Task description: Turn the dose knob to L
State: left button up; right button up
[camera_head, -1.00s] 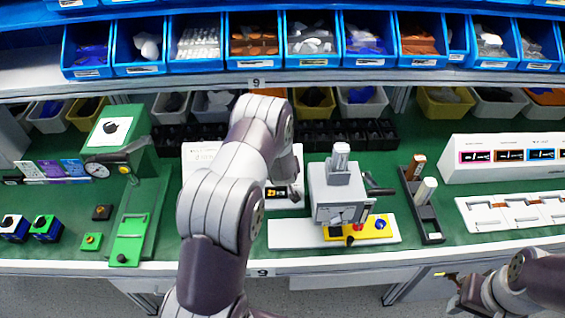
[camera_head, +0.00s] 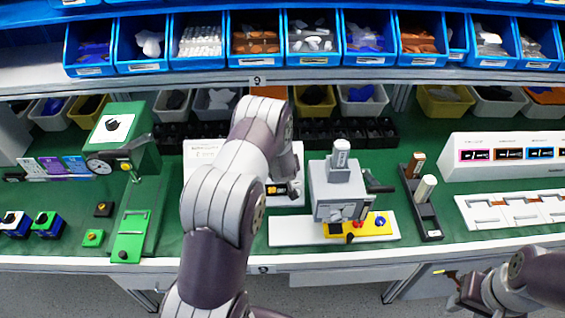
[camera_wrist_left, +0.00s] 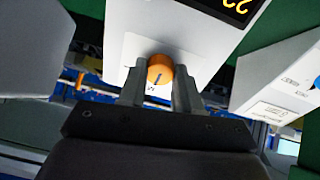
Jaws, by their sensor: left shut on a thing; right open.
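The orange dose knob (camera_wrist_left: 160,72) shows in the left wrist view on a white panel, with a dark pointer line on its face. A small letter, perhaps M, is printed beside it. My left gripper (camera_wrist_left: 158,90) has its two fingers on either side of the knob, shut on it. My right gripper (camera_head: 455,287) is open and empty at the lower right, in front of the bench edge.
A grey press (camera_head: 338,188) on a white base stands right of the dose unit. A black holder (camera_head: 421,205) with two handles is further right. A green press (camera_head: 130,160) stands at left. Blue bins (camera_head: 255,62) line the shelf above.

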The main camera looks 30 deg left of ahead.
pick_arm(q)
jog(key=m, duration=0.6)
jog(key=shift+r+h, duration=0.1)
jog(key=shift+h, duration=0.2)
jog(key=m, duration=0.5)
jog(key=shift+h, duration=0.3)
jog(key=shift+m, duration=0.4)
jog(key=o, duration=0.8)
jog(key=shift+c, duration=0.2)
jog(key=b+v, duration=0.1)
jog(key=v, duration=1.1)
jog(key=shift+r+b, duration=0.3)
jog(key=shift+r, duration=0.05)
jog(key=shift+s+d, duration=0.1)
jog(key=shift+d, duration=0.05)
